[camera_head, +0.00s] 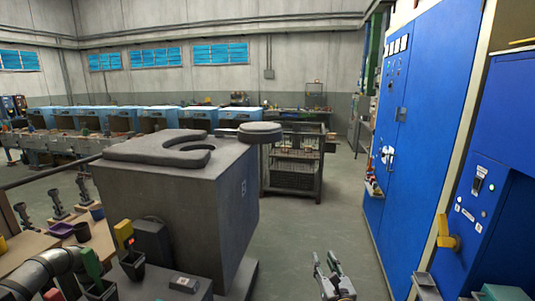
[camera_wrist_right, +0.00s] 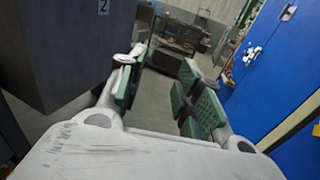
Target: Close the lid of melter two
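Melter two (camera_head: 165,200) is a large grey box left of centre in the head view. The wrist view shows its dark side with a "2" label (camera_wrist_right: 103,6) at the upper left. A raised collar with a round opening (camera_head: 190,146) lies on its top. A thick round grey lid (camera_head: 261,132) sits off to the right of the opening, past the box's back right edge, leaving the opening uncovered. My right gripper (camera_head: 327,262) is low, right of the melter and apart from it. Its green-padded fingers (camera_wrist_right: 162,65) are spread and empty. My left gripper is not in view.
Tall blue cabinets (camera_head: 425,140) line the right side. A dark rack (camera_head: 294,160) stands behind the lid. A bench with cups and small tools (camera_head: 90,235) is at the lower left. Bare floor (camera_head: 335,200) lies between the melter and the cabinets.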

